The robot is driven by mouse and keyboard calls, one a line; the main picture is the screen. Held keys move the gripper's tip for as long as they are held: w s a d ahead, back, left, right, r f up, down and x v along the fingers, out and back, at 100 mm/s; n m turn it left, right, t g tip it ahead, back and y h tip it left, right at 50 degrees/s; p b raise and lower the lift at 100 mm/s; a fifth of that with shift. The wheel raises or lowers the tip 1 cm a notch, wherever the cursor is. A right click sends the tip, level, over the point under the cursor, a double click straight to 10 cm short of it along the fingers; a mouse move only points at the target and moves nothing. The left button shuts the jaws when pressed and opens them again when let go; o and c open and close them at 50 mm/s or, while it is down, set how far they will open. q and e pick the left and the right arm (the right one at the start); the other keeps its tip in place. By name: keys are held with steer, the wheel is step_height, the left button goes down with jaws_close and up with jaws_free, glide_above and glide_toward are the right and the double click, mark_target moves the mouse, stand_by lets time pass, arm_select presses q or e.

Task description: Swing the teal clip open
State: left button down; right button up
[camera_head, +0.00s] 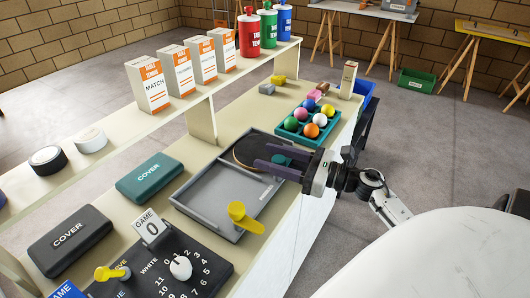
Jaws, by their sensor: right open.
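A grey tray-like case (205,205) lies on the table with a dark round paddle (243,146) at its far end. A small teal piece, which looks like the teal clip (282,160), shows at the case's far right corner. My right gripper (262,158) reaches in from the right and is open, with its dark fingers on either side of the teal piece. The fingers partly hide the clip and the paddle; I cannot tell whether they touch either. A yellow lever-like piece (243,217) stands at the case's near right corner. My left gripper is not in view.
A teal ball tray (291,139) with several coloured balls sits just beyond my right gripper. A teal COVER case (150,177) and a black scoreboard (205,262) lie nearby. A raised shelf (185,106) with boxes and bottles runs along the left.

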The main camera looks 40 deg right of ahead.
steer(key=shift+x, duration=1)
steer(key=shift+c, duration=0.4)
steer(key=c, duration=1)
